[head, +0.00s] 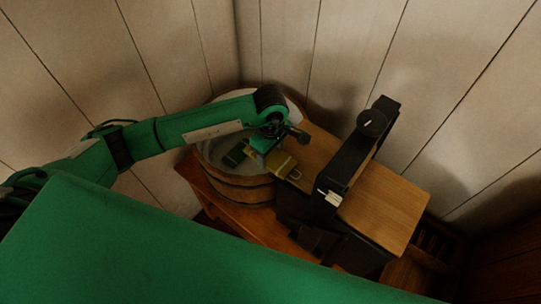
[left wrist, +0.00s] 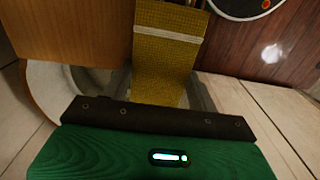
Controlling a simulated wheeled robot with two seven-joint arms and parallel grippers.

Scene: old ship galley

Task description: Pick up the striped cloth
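The striped cloth is olive-yellow with a pale stripe across it. It fills the upper middle of the left wrist view (left wrist: 165,62), and its lower end passes behind the dark bar of my gripper. In the head view the cloth (head: 283,163) shows as a small yellow patch at the right rim of a wooden tub. My left gripper (head: 268,148) is over the tub, right at the cloth. My right gripper is not in view.
The round wooden tub (head: 240,186) stands on a low wooden bench (head: 205,187) in the corner. To its right is a wooden-topped cabinet (head: 385,210) with a tall black object (head: 350,150) on it. Pale plank walls (head: 290,45) close in behind.

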